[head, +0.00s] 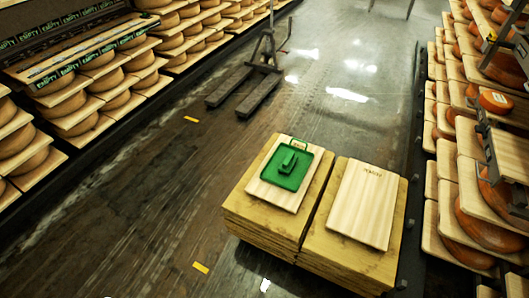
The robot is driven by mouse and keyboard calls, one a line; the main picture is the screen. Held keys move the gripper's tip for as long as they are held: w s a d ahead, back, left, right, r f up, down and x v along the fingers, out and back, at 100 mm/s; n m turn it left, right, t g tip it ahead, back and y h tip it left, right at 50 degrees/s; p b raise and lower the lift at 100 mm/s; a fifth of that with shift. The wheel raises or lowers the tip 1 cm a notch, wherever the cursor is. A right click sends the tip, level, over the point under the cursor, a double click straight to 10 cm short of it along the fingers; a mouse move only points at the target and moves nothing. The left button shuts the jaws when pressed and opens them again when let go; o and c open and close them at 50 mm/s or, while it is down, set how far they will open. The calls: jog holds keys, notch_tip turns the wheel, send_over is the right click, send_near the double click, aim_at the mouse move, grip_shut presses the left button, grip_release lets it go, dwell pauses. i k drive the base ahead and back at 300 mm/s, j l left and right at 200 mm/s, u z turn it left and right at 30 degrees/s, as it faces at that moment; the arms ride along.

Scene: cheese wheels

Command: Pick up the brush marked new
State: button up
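A green block-like thing (288,160), perhaps a brush, sits in a shallow green tray (267,168). The tray lies on a pale board on top of the left wooden stack (256,213). No mark reading "new" can be made out on it. A small label at the tray's far edge is too small to read. My gripper is not in view.
A right wooden stack (390,255) stands close beside it, topped by a bare pale board (360,205). Cheese shelves line the left and right sides. A pallet jack (258,92) stands farther back. The dark, shiny floor between is mostly clear.

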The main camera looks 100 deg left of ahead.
aim_at(287, 165)
jog(key=u, duration=2.45)
jog(key=z, duration=3.15)
jog(key=u, duration=3.15)
